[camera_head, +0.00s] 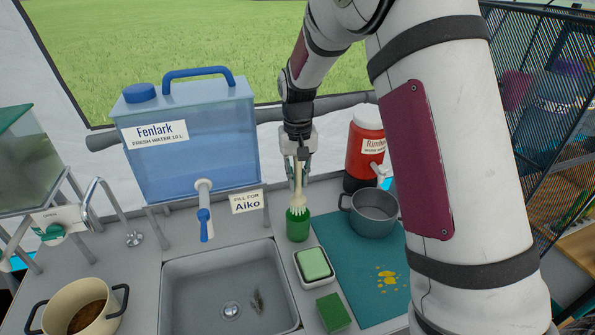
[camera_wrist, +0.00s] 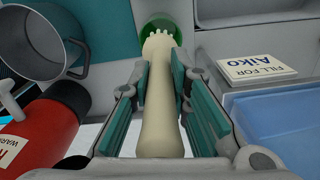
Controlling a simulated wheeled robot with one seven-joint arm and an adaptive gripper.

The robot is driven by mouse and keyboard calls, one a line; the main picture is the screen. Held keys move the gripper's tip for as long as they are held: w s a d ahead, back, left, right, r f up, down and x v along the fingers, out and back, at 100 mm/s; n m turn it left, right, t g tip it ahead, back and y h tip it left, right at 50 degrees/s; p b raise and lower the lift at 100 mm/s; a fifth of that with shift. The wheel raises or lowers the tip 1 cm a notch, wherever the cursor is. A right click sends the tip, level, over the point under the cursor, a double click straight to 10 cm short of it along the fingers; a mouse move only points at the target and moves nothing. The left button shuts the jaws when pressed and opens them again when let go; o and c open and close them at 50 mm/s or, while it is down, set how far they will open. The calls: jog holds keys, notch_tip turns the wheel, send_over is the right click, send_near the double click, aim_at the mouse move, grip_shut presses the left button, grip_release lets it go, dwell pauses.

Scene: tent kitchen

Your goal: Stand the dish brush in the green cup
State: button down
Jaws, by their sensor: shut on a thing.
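The dish brush (camera_head: 299,190) is cream coloured and hangs roughly upright from my gripper (camera_head: 298,160), bristle end down. My gripper is shut on its handle, which runs between the pads in the wrist view (camera_wrist: 160,110). The green cup (camera_head: 298,229) stands on the counter directly below, behind the sponge dish. The bristle end overlaps the cup's mouth in both views; I cannot tell whether it is above the rim or just inside. In the wrist view the cup (camera_wrist: 150,28) is partly hidden behind the brush head.
A grey pot (camera_head: 374,214) stands close right of the cup on a teal mat (camera_head: 345,255). A red jug (camera_head: 364,150) is behind it. The sink (camera_head: 230,285), sponge dish (camera_head: 314,268) and green block (camera_head: 333,313) lie in front. A blue water container (camera_head: 190,140) stands left.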

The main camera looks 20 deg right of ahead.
aim_at(298, 196)
jog(key=shift+f+b, duration=0.75)
jog(key=shift+f, duration=2.25)
jog(key=c, duration=1.4)
grip_release()
jog(key=shift+c, duration=0.2)
notch_tip(298, 196, up, 12)
